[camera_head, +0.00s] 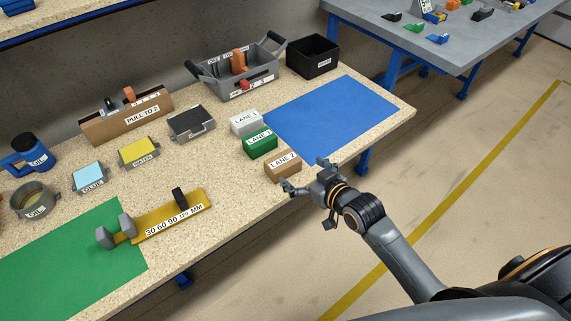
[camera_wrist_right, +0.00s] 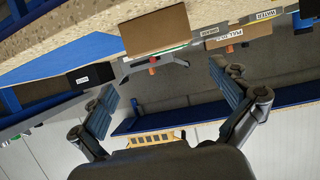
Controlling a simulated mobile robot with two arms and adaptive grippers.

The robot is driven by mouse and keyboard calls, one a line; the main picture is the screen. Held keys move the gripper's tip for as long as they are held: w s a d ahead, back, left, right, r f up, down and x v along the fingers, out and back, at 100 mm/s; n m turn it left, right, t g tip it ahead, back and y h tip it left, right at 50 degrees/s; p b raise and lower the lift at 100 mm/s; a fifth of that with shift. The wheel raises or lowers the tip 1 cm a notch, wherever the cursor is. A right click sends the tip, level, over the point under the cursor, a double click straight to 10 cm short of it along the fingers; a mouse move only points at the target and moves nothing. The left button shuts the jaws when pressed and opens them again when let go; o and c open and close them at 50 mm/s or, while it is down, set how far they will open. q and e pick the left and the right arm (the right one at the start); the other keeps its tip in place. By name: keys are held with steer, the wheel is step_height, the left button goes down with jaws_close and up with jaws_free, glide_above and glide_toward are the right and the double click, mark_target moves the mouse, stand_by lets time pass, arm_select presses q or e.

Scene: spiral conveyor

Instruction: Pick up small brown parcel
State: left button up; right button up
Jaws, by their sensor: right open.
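The small brown parcel (camera_head: 283,168), labelled "LANE 2", sits on the speckled bench near its front edge in the head view. In the right wrist view the brown parcel (camera_wrist_right: 157,32) shows large at the top, above the fingertips. My right gripper (camera_head: 306,177) is open and empty at the bench's front edge, just right of and in front of the parcel. In the right wrist view its two fingers (camera_wrist_right: 166,97) are spread wide with nothing between them. I cannot tell exactly how large the gap to the parcel is. My left gripper is not in view.
A green parcel (camera_head: 260,144) and a white parcel (camera_head: 244,122) stand close behind the brown one. A blue mat (camera_head: 335,115) lies clear to the right. A yellow gauge (camera_head: 172,217) and a green mat (camera_head: 75,262) lie left. A black bin (camera_head: 313,57) stands at the back.

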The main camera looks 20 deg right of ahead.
mark_target(284, 162)
steer(key=x, duration=0.9)
steer(key=shift+a+f, duration=0.1)
steer(key=shift+f, duration=0.25)
steer(key=c, duration=1)
